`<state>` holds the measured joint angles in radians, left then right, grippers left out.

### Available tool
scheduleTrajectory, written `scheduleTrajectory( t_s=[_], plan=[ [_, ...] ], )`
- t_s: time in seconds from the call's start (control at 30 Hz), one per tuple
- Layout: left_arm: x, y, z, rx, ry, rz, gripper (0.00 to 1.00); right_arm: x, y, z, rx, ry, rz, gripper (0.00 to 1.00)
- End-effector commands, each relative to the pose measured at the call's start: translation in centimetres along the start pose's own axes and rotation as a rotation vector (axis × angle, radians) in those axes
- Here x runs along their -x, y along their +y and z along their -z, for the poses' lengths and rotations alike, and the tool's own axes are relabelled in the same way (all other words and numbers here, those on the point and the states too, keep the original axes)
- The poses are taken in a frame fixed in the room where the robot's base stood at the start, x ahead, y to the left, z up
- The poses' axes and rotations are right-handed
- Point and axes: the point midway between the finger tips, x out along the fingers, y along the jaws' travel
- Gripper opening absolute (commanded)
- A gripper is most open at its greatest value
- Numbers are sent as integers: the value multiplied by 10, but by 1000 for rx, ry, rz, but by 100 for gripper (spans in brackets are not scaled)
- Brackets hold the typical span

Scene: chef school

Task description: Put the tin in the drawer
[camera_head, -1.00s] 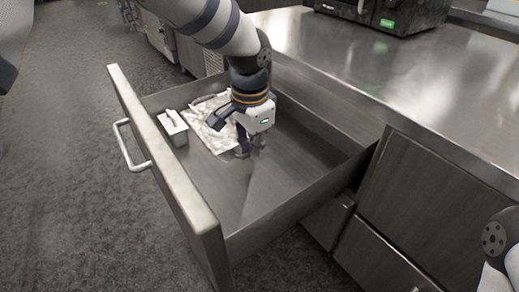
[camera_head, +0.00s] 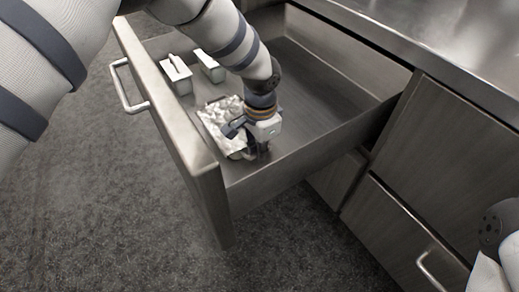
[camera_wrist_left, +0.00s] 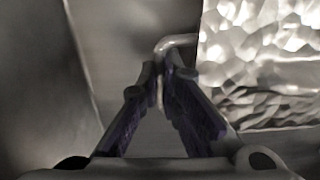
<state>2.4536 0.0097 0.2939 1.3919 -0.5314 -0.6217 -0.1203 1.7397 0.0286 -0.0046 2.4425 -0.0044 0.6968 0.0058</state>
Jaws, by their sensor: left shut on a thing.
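The tin (camera_head: 218,116), with a silvery hammered surface, is inside the open drawer (camera_head: 205,172), near its closest side wall. In the left wrist view the tin (camera_wrist_left: 262,60) fills the upper right, with a thin bent handle (camera_wrist_left: 178,41) at its side. My left gripper (camera_head: 246,150) reaches down into the drawer beside the tin. In the wrist view its fingertips (camera_wrist_left: 161,74) are closed on the handle. My forearm and gripper hide part of the tin. I cannot tell whether the tin rests on the drawer floor. My right gripper is out of view.
Two pale boxes (camera_head: 176,75) (camera_head: 208,65) stand at the far end of the drawer by its front. The drawer floor to the right of my left gripper is bare. A steel counter (camera_head: 440,45) and closed cabinet fronts (camera_head: 440,165) lie to the right.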

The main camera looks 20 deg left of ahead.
Motion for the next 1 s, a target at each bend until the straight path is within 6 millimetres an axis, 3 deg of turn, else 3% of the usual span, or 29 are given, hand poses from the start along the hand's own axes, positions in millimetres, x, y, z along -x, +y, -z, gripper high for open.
scheduleTrajectory(
  t_s=[0.13, 0.23, 0.57, 0.67, 0.8, 1.0],
  plan=[
    [-3, 0, 0, 0, 0, 0, 0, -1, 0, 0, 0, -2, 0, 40],
    [-3, 0, 0, 0, -1, -1, 26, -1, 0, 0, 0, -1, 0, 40],
    [1, 0, 0, 0, 0, 0, 26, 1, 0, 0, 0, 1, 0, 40],
    [19, 0, 1, 0, 2, 1, 26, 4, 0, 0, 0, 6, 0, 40],
    [61, -1, 1, 1, 6, 3, 26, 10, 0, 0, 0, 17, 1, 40],
    [106, 0, 0, 1, 2, 1, 26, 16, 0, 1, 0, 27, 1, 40]
  ],
)
